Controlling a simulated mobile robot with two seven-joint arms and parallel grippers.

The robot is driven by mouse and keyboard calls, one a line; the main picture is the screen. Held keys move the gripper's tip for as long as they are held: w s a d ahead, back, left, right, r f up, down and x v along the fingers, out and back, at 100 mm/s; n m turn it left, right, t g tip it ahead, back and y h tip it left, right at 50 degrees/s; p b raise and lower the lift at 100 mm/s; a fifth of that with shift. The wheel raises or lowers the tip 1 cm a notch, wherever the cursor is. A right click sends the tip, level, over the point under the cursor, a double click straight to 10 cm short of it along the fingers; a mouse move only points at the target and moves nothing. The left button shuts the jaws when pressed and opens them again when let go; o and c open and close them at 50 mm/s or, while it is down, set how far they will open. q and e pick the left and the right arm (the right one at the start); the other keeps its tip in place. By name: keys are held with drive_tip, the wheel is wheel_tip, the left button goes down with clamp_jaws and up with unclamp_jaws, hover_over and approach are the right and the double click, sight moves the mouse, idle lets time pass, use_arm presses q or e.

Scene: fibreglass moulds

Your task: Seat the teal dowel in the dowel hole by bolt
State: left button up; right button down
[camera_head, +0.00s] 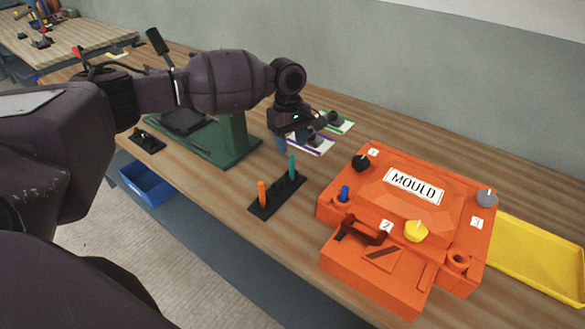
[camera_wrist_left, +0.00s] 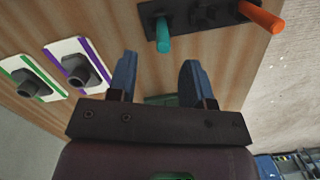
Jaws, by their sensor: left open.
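The teal dowel (camera_head: 292,166) stands upright in a black holder (camera_head: 277,200), behind an orange dowel (camera_head: 262,192). My left gripper (camera_head: 292,143) is above and behind the holder, open and empty. In the left wrist view its blue fingers (camera_wrist_left: 158,78) are spread, and the teal dowel (camera_wrist_left: 163,36) lies beyond the tips, apart from them. The orange mould (camera_head: 460,215) has an open round hole (camera_head: 458,259) at its front right corner, and a blue dowel (camera_head: 343,193) stands at its left. Black (camera_head: 361,163), yellow (camera_head: 416,232) and grey (camera_head: 486,198) bolts sit on it, near labels 1, 2, 3.
Two cards with dark fittings, edged purple (camera_head: 313,145) and green (camera_head: 340,123), lie behind the gripper. A green stand (camera_head: 233,138) is left of it. A yellow tray (camera_head: 540,262) lies right of the mould. A blue bin (camera_head: 148,184) is below the table's front edge.

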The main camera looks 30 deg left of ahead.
sight(292, 156)
use_arm(q)
drive_tip(key=shift+s+d+f+b, duration=0.1)
drive_tip(key=shift+f+b, duration=0.05)
drive_tip(key=shift+f, duration=0.7)
drive_tip(key=shift+s+d+f+b, duration=0.1)
drive_tip(key=shift+s+f, duration=0.05)
drive_tip(key=shift+f, duration=0.75)
drive_tip(key=shift+s+d+f+b, duration=0.1)
drive_tip(key=shift+f+b, duration=0.05)
drive_tip(key=shift+f, duration=0.7)
clamp_jaws()
